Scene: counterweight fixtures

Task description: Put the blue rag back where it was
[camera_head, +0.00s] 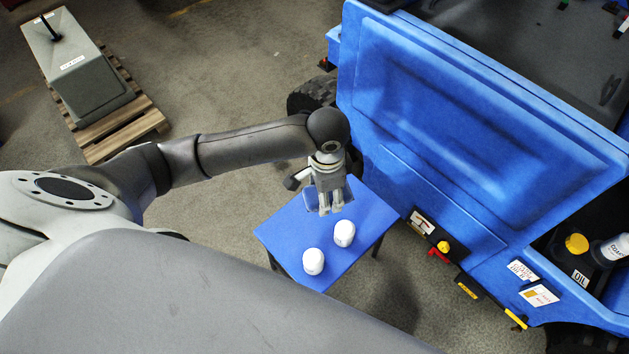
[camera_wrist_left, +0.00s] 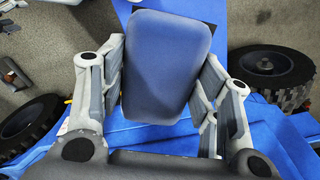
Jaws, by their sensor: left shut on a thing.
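My left gripper (camera_head: 325,207) reaches in from the left and points down over the small blue table (camera_head: 285,225). It is shut on the blue rag (camera_wrist_left: 167,65), a rounded, flat, pad-like blue piece between the fingers in the left wrist view. In the head view, part of the rag (camera_head: 311,198) shows beside the fingers, and the rest is hidden behind them. The rag is near the table's far part; I cannot tell whether it touches the top. The left gripper (camera_wrist_left: 168,85) also shows in the wrist view. My right gripper is not in view.
Two white rounded objects (camera_head: 313,261) (camera_head: 344,233) stand on the table's near part. A large blue vehicle (camera_head: 480,120) stands close on the right, with a dark wheel (camera_head: 312,93). A grey block (camera_head: 75,65) rests on a wooden pallet (camera_head: 125,130) at the far left.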

